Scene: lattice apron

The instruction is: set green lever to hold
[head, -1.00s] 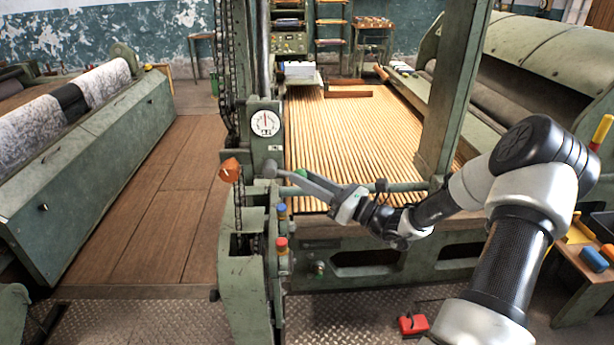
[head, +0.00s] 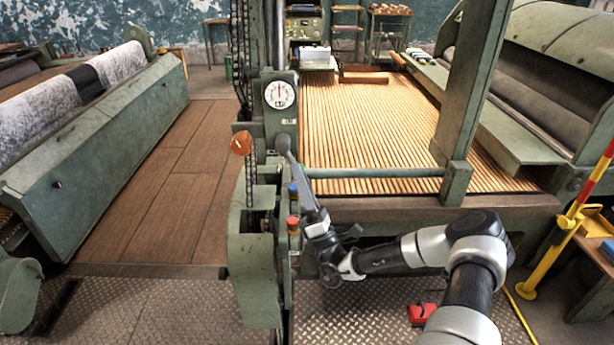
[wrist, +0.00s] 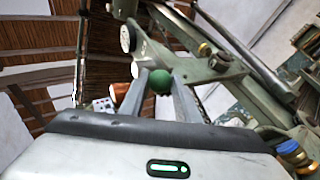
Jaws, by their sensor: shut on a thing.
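In the wrist view, the round green knob (wrist: 160,80) of the green lever sits between the two grey fingers of my gripper (wrist: 160,92). The gripper is shut on it. In the head view, my arm reaches in from the lower right to the front of the green machine post (head: 254,265). There the grey fingers point up and left. The green knob cannot be made out in the head view, and no hold mark is readable. A grey ball end (head: 283,142) shows near the fingers.
An orange knob (head: 240,143) is just left, below a white dial (head: 279,95). A blue button (head: 293,189) and a red button (head: 293,222) are close to the gripper. A red thing (head: 423,313) lies on the floor plate. A yellow-and-red post (head: 560,235) stands right.

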